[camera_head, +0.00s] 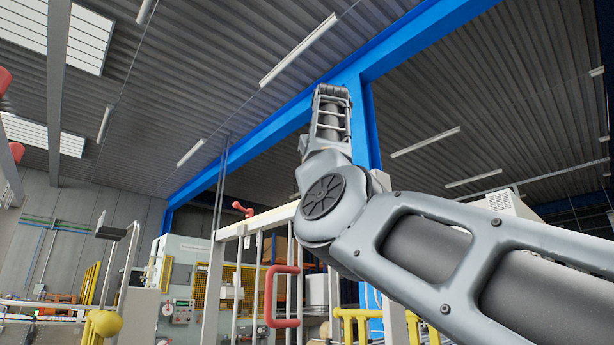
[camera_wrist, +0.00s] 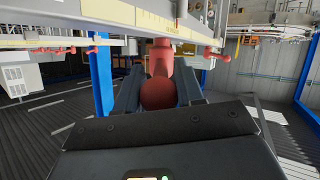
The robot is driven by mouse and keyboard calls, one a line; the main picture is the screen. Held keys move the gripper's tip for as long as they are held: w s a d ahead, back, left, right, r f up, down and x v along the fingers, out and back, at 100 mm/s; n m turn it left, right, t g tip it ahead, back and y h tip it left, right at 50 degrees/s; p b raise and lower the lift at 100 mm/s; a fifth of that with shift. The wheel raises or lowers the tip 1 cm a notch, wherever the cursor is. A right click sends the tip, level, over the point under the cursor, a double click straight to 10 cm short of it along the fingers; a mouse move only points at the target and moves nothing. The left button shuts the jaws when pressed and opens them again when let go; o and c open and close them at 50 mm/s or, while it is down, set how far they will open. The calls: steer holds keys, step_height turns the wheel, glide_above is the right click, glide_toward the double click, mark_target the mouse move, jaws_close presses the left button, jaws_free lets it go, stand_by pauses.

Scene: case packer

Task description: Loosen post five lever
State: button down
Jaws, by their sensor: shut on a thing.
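In the wrist view, which looks upside down, my gripper (camera_wrist: 160,88) has its dark fingers on both sides of a red lever (camera_wrist: 160,55) with a round end. The fingers are shut on this lever, and its round end faces the camera. The lever's upper part in the picture meets a pale rail with yellow scale strips (camera_wrist: 180,28). I see no number that tells which post this is. In the head view my arm reaches up in front of the machine, and I cannot make out the gripper's fingers or the held lever there.
Other red levers hang along the rail, one at left (camera_wrist: 75,48) and one at right (camera_wrist: 208,54). In the head view a white-framed guard with a red handle (camera_head: 283,296) stands behind my arm. A blue post (camera_head: 363,130) rises close behind the arm. Yellow fittings (camera_head: 102,325) stand low in front.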

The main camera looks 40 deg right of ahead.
steer(key=shift+s+d+r+n+t+y, duration=0.15)
steer(key=shift+s+d+n+t+y, duration=0.25)
steer(key=shift+d+n+t+y, duration=0.45)
steer(key=shift+a+n+y, duration=0.1)
steer(key=shift+n+y, duration=0.15)
steer(key=c, duration=1.1)
jaws_free()
steer(key=shift+o, duration=0.2)
steer(key=b+v, duration=0.1)
steer(key=v, duration=0.6)
steer(key=shift+s+a+r+b, duration=0.2)
steer(key=shift+s+r+b, duration=0.05)
steer(key=shift+b, duration=0.15)
